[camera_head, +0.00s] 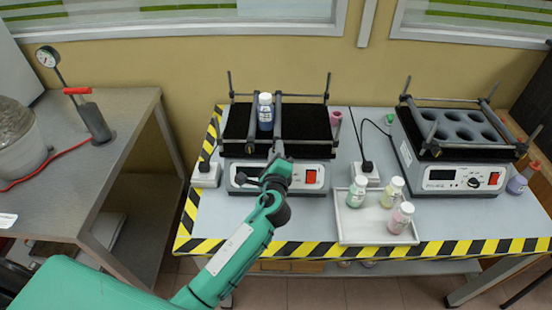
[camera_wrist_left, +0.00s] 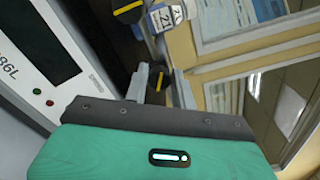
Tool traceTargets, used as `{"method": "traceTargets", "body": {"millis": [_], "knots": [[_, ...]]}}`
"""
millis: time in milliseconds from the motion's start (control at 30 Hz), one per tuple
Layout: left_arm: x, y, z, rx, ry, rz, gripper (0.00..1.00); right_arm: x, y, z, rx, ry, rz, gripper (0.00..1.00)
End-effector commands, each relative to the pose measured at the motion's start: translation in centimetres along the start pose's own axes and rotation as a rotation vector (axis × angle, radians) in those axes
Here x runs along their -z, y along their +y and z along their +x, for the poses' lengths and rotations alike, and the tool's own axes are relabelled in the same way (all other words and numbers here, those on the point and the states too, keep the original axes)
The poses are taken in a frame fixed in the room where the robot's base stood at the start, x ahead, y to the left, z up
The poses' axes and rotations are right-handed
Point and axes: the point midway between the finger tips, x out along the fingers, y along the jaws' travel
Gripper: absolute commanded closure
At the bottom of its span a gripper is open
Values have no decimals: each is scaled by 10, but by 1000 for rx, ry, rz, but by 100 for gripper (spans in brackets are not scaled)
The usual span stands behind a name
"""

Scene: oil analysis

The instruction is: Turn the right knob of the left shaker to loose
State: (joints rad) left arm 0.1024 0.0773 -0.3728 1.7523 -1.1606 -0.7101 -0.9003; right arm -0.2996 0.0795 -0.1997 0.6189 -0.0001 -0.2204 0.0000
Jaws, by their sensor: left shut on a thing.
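The left shaker (camera_head: 315,150) is on the table in the head view, with a black platform, clamp bars and a red switch. A bottle with a blue content (camera_head: 265,112) stands between its bars; its labelled side shows in the wrist view (camera_wrist_left: 167,17). My left gripper (camera_head: 278,157) is at the front end of the right bar, shut on the right knob, which it hides in the head view. In the wrist view a bit of the black and yellow right knob (camera_wrist_left: 158,81) shows between the fingertips. The left knob (camera_wrist_left: 129,10) is beyond. My right gripper is out of view.
A tray (camera_head: 350,232) with three bottles stands to the right of my left arm. A second shaker (camera_head: 440,178) is further right, with a small bottle (camera_head: 517,185) beside it. A side bench (camera_head: 80,185) with a pump is at left. The table edge has striped tape.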

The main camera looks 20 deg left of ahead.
Motion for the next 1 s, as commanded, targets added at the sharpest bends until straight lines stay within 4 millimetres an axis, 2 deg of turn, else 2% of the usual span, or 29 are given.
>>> {"method": "traceTargets", "body": {"millis": [33, 100, 400, 700, 1000], "knots": [[3, 4, 0, 0, 0, -45, 97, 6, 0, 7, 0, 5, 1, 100], [3, 5, 0, -2, 0, -110, 97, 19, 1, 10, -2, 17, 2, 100], [2, 4, -1, -2, 0, -349, 97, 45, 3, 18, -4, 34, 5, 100], [2, 3, -1, -2, 1, -488, 97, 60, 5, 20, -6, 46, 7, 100], [1, 3, 0, -2, 1, -531, 97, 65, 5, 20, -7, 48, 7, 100]]}}
